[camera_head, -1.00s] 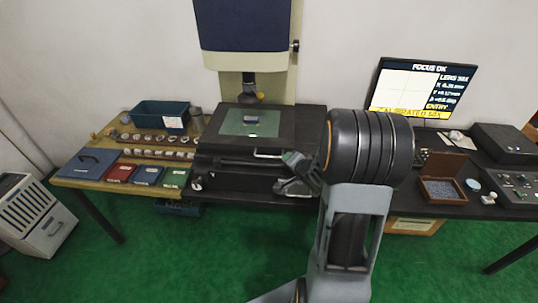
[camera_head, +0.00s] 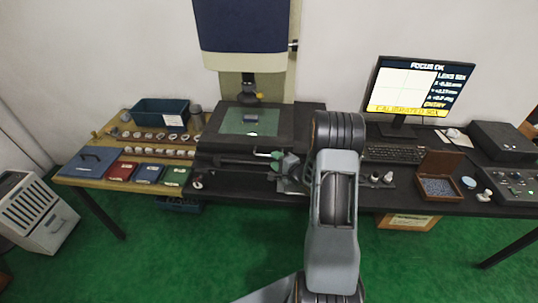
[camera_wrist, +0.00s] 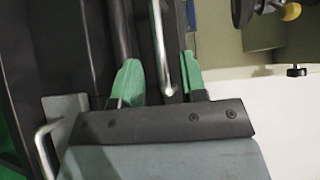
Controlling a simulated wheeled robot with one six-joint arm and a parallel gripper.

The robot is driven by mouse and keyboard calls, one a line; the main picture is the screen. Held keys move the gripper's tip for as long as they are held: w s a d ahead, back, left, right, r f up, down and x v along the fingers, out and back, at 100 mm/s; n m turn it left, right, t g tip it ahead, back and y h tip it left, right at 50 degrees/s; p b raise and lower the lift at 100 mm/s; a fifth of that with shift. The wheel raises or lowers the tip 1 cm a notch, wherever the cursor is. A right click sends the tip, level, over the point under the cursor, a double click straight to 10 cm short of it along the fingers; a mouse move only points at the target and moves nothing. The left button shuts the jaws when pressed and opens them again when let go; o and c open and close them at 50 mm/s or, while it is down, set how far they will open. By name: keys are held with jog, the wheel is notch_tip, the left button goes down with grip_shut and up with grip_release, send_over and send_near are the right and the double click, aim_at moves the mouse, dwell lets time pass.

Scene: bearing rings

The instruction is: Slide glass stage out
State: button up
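The glass stage (camera_head: 262,122) is a greenish pane in a black frame on the dark measuring machine, under its lens, with a small grey-blue part on it. A thin metal handle bar runs along the machine's front; in the wrist view the bar (camera_wrist: 161,45) lies between my fingers. My gripper (camera_head: 277,161) is at the front of the machine, right of centre. Its green fingertips show in the wrist view (camera_wrist: 158,75), apart, with a visible gap on each side of the bar. My arm hides the machine's right front corner.
A second bent metal bar (camera_wrist: 45,150) shows at lower left in the wrist view. The machine's column and navy head (camera_head: 242,35) rise behind the stage. Left is a wooden table with ring trays and coloured boxes (camera_head: 148,174); right are a keyboard (camera_head: 392,154), monitor (camera_head: 420,88) and open wooden box (camera_head: 438,187).

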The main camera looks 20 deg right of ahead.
jog(key=shift+p+x, duration=0.3)
jog(key=shift+x, duration=2)
grip_shut()
